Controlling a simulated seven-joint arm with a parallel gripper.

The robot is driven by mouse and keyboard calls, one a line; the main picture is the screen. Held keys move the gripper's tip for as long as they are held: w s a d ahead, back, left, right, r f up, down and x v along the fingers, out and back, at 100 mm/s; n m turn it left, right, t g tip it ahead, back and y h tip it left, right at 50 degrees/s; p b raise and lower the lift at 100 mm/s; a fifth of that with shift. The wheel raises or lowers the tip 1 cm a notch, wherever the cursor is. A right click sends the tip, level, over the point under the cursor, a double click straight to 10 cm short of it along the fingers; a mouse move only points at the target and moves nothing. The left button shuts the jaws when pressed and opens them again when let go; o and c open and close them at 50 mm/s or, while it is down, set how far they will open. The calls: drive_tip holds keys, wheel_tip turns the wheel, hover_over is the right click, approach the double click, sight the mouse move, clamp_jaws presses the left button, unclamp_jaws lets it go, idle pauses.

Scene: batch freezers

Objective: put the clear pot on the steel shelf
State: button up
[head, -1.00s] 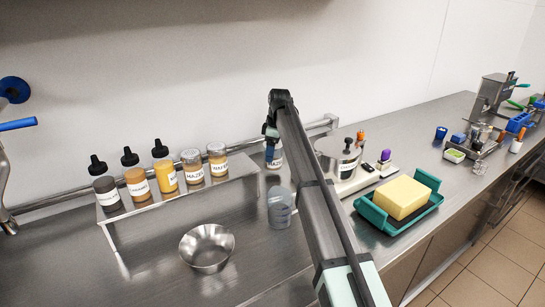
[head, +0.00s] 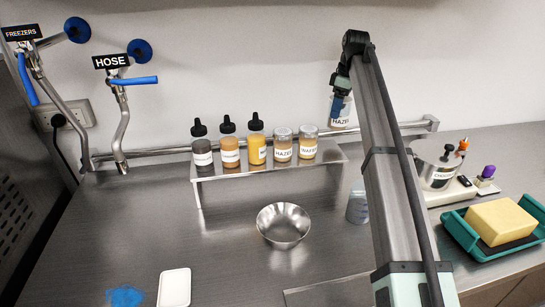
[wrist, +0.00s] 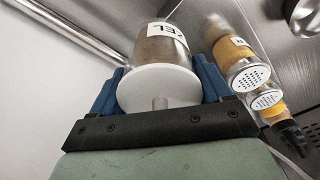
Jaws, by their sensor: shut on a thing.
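The clear pot (head: 342,112) has brownish contents, a white label reading "HAZEL" and, in the wrist view, a white disc-shaped lid with a small knob (wrist: 158,88). My gripper (head: 341,92) is shut on it, with blue fingers on both sides of the lid. The shelf is a low riser on the counter, carrying dark, orange and yellow squeeze bottles and two labelled jars. Its right end has a small bare strip. My arm hides part of the area right of the pot.
A steel bowl (head: 284,223) and a clear cup (head: 357,208) stand on the counter before the shelf. A wall rail (head: 385,131) runs behind. At right are a steel canister (head: 437,165) and a teal tray (head: 472,240) with a yellow block. A white dish (head: 174,288) lies front left.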

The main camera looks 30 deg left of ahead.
drive_tip(key=shift+s+d+r, duration=0.65)
drive_tip(key=shift+s+r, duration=0.6)
drive_tip(key=shift+s, duration=2.5)
drive_tip(key=shift+f, duration=3.85)
drive_tip(key=shift+f, duration=0.1)
drive_tip(key=o, duration=1.3)
drive_tip(key=shift+c, duration=0.2)
wheel_tip(320, 180, up, 12)
drive_tip(key=d, duration=0.1)
drive_tip(key=shift+d, duration=0.2)
drive_tip(key=shift+w, duration=0.1)
